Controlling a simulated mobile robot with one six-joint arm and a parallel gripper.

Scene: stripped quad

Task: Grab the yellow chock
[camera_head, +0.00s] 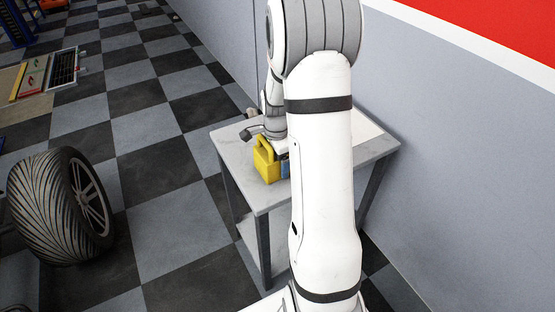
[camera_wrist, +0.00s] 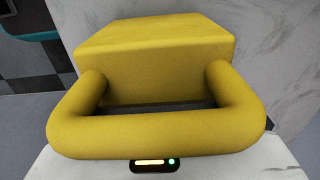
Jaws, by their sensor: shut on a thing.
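The yellow chock (camera_head: 266,168) stands on a pale marbled table (camera_head: 268,198), at the table's left side in the head view. It is a solid block with a thick looped handle, and it fills much of the wrist view (camera_wrist: 155,48). My gripper (camera_head: 281,148) is at the chock's handle, shut on it. My white arm hides part of the gripper and the table in the head view. The fingertips are hidden behind the handle in the wrist view, so their exact contact cannot be seen. I cannot tell whether the chock touches the tabletop.
A small blue item (camera_head: 285,169) shows beside the chock, partly hidden by my arm. A grey wall (camera_head: 440,170) runs along the table's right side. A large tyre (camera_head: 50,205) stands on the checkered floor to the left. Floor between tyre and table is clear.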

